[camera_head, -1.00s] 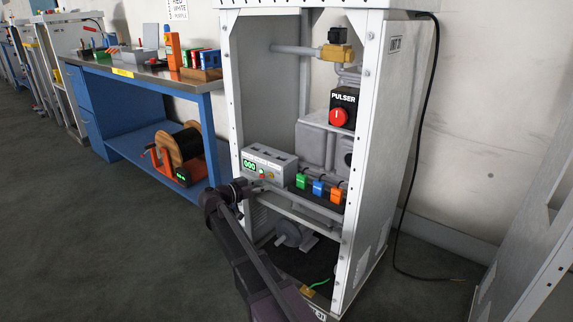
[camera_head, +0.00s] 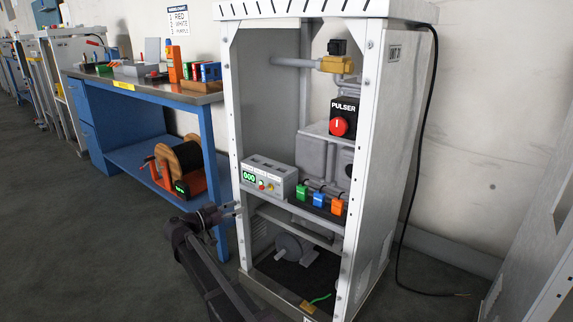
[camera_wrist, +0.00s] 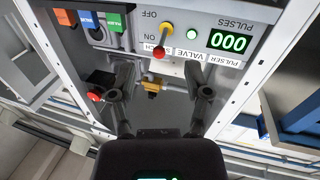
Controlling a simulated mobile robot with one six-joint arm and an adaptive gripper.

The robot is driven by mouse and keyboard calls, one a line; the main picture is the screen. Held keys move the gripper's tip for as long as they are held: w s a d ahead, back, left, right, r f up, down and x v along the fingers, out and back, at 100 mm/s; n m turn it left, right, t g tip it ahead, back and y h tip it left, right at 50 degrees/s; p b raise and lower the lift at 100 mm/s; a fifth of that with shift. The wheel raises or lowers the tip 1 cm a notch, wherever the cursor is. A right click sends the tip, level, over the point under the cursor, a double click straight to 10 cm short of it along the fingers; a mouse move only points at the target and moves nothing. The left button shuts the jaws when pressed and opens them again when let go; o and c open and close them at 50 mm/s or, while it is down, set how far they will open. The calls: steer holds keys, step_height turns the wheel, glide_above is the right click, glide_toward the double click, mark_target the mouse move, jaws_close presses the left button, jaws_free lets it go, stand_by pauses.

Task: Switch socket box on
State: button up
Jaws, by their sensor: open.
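The grey box with a green 000 display, probably the socket box (camera_head: 268,176), sits on a shelf inside the white cabinet. I cannot tell which mark the lever is set to. Its labels include SWITCH, VALVE and PULSER. My gripper (camera_head: 236,209) is open and empty, in front of the cabinet's left post, below and left of the box. Its spread fingers (camera_wrist: 160,92) touch nothing visible.
Green, blue and orange plugs (camera_head: 319,198) stand right of the box. A PULSER unit with a red knob (camera_head: 338,126) and a yellow valve (camera_head: 337,65) are above. The cabinet's left post (camera_head: 235,130) stands close to my gripper. A blue workbench (camera_head: 144,97) is left.

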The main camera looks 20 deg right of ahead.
steer(key=s+d+r+n+g+y+p, duration=0.2)
steer(key=s+r+p, duration=0.4)
steer(key=p, duration=0.7)
steer(key=s+d+r+n+g+y+p, duration=0.2)
steer(key=s+d+r+n+y+p, duration=0.2)
steer(key=r+p, duration=0.5)
steer(key=s+d+r+n+g+y+p, duration=0.2)
steer(key=s+r+p, duration=0.6)
steer(key=p, duration=1)
steer(key=s+d+n+y, duration=0.1)
steer(key=d+n+y, duration=0.1)
steer(key=d+y, duration=0.1)
steer(key=shift+s+y, duration=0.3)
steer(key=shift+y, duration=0.6)
steer(key=shift+d, duration=0.1)
steer(key=shift+r+p, duration=0.1)
steer(key=shift+p, duration=0.2)
stand_by(0.3)
steer(key=s+a+r+n+y+p, duration=0.1)
steer(key=s+r+y+p, duration=0.3)
steer(key=r+p, duration=0.6)
steer(key=shift+s+r+n+p, duration=0.25)
steer(key=shift+s+n+p, duration=0.5)
steer(key=shift+n+p, duration=0.15)
